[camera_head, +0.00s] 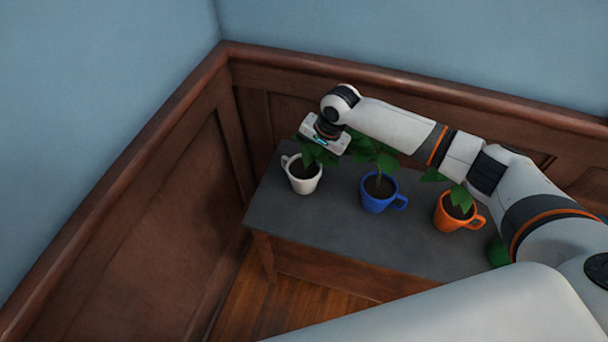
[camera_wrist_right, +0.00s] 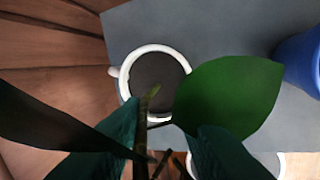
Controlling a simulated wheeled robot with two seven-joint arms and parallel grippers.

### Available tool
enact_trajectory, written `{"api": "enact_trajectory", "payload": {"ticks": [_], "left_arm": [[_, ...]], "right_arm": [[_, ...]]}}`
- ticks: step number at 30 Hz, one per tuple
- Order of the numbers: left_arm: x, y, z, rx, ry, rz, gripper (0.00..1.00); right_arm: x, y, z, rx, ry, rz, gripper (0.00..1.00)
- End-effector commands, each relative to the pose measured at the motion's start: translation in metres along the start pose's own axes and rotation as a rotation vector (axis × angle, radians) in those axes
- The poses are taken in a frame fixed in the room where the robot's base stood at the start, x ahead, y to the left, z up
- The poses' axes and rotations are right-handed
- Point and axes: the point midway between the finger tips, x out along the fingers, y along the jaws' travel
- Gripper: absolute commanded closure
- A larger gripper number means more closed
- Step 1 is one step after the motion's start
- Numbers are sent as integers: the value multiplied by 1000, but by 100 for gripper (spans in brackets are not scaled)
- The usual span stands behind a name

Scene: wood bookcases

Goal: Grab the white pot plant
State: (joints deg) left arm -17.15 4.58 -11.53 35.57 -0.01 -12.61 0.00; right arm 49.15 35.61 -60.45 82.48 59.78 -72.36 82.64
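The white pot plant (camera_head: 303,178) stands upright on the left end of a dark grey table, its handle to the left. In the right wrist view its white rim and dark soil (camera_wrist_right: 155,80) show from above, with large green leaves close to the camera. My right gripper (camera_head: 322,142) is right above this plant, pointing down among its leaves, above the pot. The leaves hide its fingertips, so I cannot tell how far apart they are or whether they touch the stem. My left gripper is in neither view.
A blue pot plant (camera_head: 378,193) and an orange pot plant (camera_head: 455,212) stand to the right on the grey table (camera_head: 285,222). A green object (camera_head: 498,252) is partly hidden behind my right arm. Wood-panelled walls (camera_head: 160,205) enclose the table's left and back.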

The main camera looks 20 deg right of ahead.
Motion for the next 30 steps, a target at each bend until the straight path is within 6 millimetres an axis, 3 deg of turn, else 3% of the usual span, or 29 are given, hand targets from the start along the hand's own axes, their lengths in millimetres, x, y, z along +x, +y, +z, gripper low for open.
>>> {"api": "enact_trajectory", "payload": {"ticks": [1, 5, 30], "left_arm": [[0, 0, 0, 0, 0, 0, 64], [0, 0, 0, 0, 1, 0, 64], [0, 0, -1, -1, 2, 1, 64]], "right_arm": [[0, 0, 0, 0, 0, 0, 80], [0, 0, 0, 1, 0, 0, 100], [0, 0, 0, 1, 0, -1, 100]]}}
